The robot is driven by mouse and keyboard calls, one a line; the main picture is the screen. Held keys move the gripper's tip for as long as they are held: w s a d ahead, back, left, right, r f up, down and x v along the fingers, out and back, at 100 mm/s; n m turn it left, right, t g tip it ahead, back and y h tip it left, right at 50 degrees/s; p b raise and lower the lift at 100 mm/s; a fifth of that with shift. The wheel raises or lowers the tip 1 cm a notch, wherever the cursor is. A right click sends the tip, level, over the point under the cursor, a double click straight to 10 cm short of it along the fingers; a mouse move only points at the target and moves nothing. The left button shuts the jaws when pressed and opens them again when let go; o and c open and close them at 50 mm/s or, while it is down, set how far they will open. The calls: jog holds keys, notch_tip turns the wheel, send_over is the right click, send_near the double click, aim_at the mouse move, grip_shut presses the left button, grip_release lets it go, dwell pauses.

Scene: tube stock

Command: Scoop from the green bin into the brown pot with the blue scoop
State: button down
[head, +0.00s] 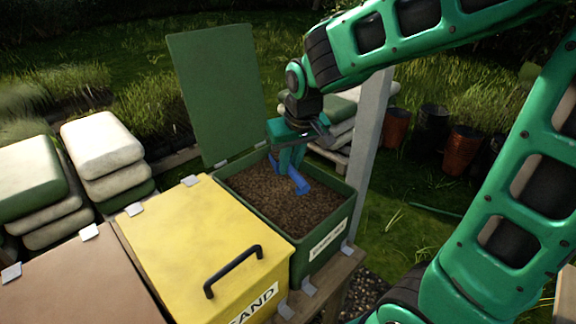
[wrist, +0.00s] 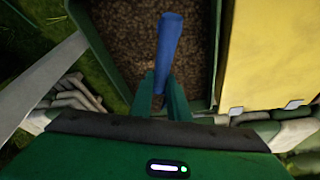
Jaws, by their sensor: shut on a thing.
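The green bin (head: 345,212) stands open with its lid (head: 217,95) raised at the back, and brown granular material (head: 265,205) fills much of it. The bin also shows in the wrist view (wrist: 112,55). My gripper (head: 291,165) points down over the bin and is shut on the blue scoop (head: 299,182). In the wrist view the scoop's blue handle (wrist: 167,50) extends from between my fingers (wrist: 160,92) over the material. The scoop's bowl is not clearly visible, so I cannot tell if it touches the material or holds any. I cannot single out a brown pot for certain.
A yellow bin (head: 195,235) marked SAND, lid shut with a black handle (head: 233,270), stands left of the green bin. A brown lid (head: 85,290) lies further left. A grey post (head: 371,150) rises behind. Reddish-brown pots (head: 462,150) and black pots (head: 432,125) stand on the grass at right.

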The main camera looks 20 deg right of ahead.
jog(key=shift+s+r+t, duration=0.15)
jog(key=shift+s+r, duration=0.2)
jog(key=shift+r, duration=0.3)
jog(key=shift+s+r+t, duration=0.15)
jog(key=shift+s+r, duration=0.2)
jog(key=shift+r, duration=0.25)
